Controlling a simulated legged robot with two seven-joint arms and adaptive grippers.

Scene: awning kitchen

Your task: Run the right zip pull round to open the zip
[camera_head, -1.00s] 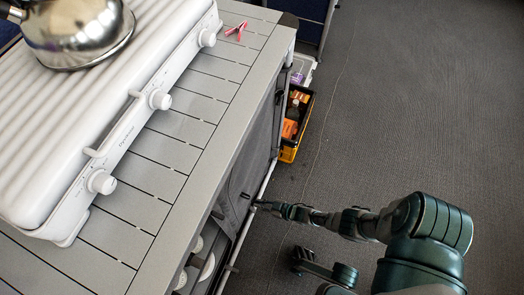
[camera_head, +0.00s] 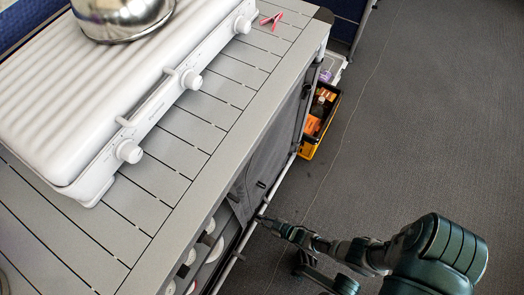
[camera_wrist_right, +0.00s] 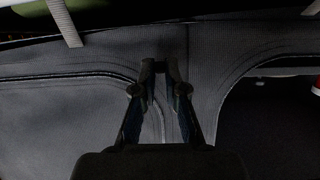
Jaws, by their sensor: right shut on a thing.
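The grey fabric front of the kitchen stand (camera_head: 275,150) has a zipped panel with a curved edge. My right gripper (camera_head: 262,214) is at this fabric, low on the stand's side beside an open part. In the right wrist view, its fingertips (camera_wrist_right: 161,70) are close together against the fabric, shut on the zip pull, which they hide. A curved zip line (camera_wrist_right: 100,74) runs on the left panel there. To the right is a dark opening (camera_wrist_right: 275,115) with a curved edge. My left gripper is not in view.
White crockery (camera_head: 216,250) shows inside the stand's open part. On the slatted top (camera_head: 195,130) stand a white stove (camera_head: 80,100) with a kettle (camera_head: 120,15) and a pink peg-like item (camera_head: 272,20). A yellow-and-black crate (camera_head: 318,125) stands at the far end.

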